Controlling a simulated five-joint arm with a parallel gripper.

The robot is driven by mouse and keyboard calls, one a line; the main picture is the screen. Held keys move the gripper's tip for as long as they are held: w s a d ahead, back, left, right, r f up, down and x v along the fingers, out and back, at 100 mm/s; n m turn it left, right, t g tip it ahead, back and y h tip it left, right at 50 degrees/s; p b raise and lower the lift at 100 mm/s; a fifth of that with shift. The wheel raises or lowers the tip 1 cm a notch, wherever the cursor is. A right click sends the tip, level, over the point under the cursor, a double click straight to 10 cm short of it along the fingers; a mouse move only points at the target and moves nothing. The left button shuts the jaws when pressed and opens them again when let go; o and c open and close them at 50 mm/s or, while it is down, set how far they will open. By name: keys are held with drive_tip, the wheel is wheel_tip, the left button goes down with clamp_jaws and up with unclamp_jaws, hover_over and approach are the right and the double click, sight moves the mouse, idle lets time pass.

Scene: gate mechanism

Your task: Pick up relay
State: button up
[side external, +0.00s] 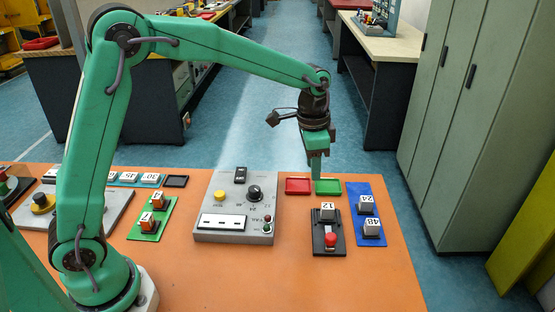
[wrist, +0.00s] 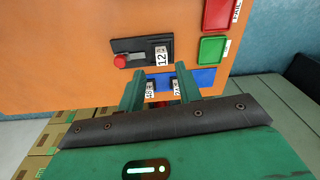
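No part is marked as the relay. A pale block labelled 12 (side external: 327,210) sits in a black fixture with a red button (side external: 331,238); the block also shows in the wrist view (wrist: 161,56). Blocks labelled 24 (side external: 366,203) and 48 (side external: 371,227) sit on a blue plate (side external: 378,193). In the wrist view they show between my fingers, 48 (wrist: 150,89) at left and 24 (wrist: 175,84) at right. My gripper (side external: 316,178) points down above the back of the table, near the green tray. Its fingers (wrist: 160,80) are apart, with nothing seen held.
A red tray (side external: 298,186) and a green tray (side external: 329,187) lie side by side. A grey control box (side external: 235,208) stands left of the fixture. A green board (side external: 152,219) with orange blocks lies further left. Orange table surface (side external: 285,265) is bare in front.

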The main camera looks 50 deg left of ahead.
drive_tip(key=m+g, duration=0.1)
drive_tip(key=m, duration=0.1)
hover_over(328, 206)
wheel_tip(328, 206, down, 7)
drive_tip(key=shift+r, duration=0.15)
drive_tip(key=shift+f, duration=3.9)
clamp_jaws()
